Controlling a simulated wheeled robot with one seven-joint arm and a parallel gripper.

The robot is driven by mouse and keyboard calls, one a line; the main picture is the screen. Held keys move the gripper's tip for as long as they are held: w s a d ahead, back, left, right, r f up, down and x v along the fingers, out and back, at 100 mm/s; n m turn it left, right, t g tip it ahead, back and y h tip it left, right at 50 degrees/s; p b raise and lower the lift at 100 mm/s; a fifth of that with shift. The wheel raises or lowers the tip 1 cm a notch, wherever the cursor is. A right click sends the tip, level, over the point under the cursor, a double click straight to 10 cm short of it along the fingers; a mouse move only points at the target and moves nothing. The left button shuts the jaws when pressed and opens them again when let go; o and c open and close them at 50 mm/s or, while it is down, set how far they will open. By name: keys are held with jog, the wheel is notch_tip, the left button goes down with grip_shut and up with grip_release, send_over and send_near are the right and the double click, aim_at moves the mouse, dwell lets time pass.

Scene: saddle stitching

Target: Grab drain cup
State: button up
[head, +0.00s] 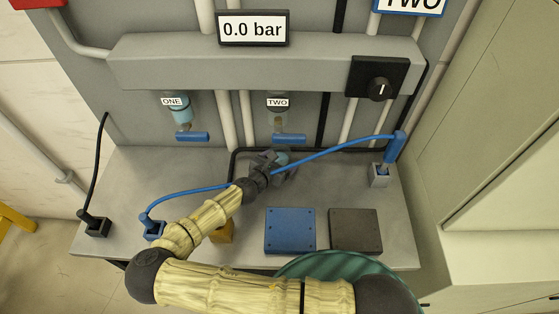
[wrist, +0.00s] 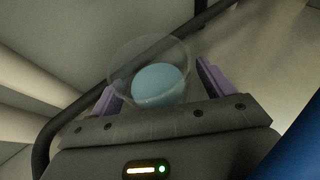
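The drain cup (wrist: 158,84) is a clear, round cup with pale blue inside, seen in the wrist view between my gripper's purple finger pads. My gripper (wrist: 165,92) is open around it, with a visible gap at the right finger; contact at the left finger is unclear. In the head view my gripper (head: 273,163) is low over the bench behind the blue block. The cup (head: 282,158) shows there as a small bluish patch, mostly hidden by the gripper.
Bowls labelled ONE (head: 180,108) and TWO (head: 278,110) hang under the grey housing (head: 240,68), with blue handles below. A blue hose (head: 330,150) crosses by my wrist. A blue block (head: 290,230) and a dark block (head: 355,230) lie at the bench front. A black pipe runs behind the cup.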

jog(key=shift+a+r, duration=0.1)
jog(key=shift+a, duration=0.05)
jog(key=c, duration=1)
jog(key=shift+r, duration=0.1)
jog(key=shift+a+r+b, duration=0.25)
jog(key=shift+r+b, duration=0.15)
jog(key=shift+b, duration=0.05)
jog(key=s+a+b, duration=0.1)
jog(key=s+a, duration=0.1)
jog(key=a, duration=0.2)
jog(key=s+a+b, duration=0.1)
jog(key=s+a, duration=0.1)
jog(key=a, duration=0.1)
jog(key=s+a+b, duration=0.1)
jog(key=s+a, duration=0.1)
jog(key=a, duration=0.2)
jog(key=shift+a+r, duration=0.15)
jog(key=shift+a, duration=0.15)
jog(key=r, duration=0.7)
jog(key=r+b, duration=0.1)
jog(key=r, duration=0.5)
jog(key=shift+w+d+r, duration=0.1)
jog(key=shift+d+r, duration=0.1)
jog(key=shift+r, duration=0.15)
